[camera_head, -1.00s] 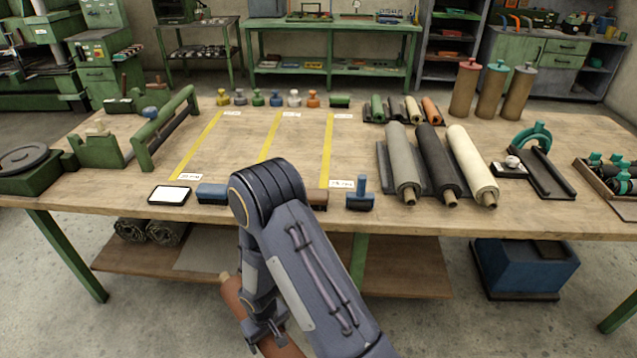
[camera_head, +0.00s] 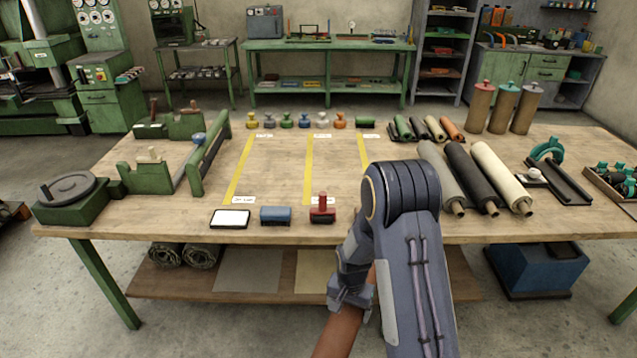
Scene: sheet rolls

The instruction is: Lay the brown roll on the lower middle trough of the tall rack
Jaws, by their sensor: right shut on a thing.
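The brown roll (camera_head: 339,332) is in my right gripper (camera_head: 351,292), low in the view and in front of the workbench. The roll slants from upper right to lower left, and its lower end runs out of the picture. The jaws are shut around it; my right forearm hides part of the scene behind. My left gripper is not in view. No tall rack with troughs can be made out clearly.
The wooden workbench (camera_head: 270,190) bears grey, black and cream rolls (camera_head: 500,176), a red stamp (camera_head: 322,209), a blue block (camera_head: 276,215) and a white-faced tablet (camera_head: 230,218). A lower shelf (camera_head: 205,284) holds rolled sheets. A blue bin (camera_head: 532,272) stands under the right side.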

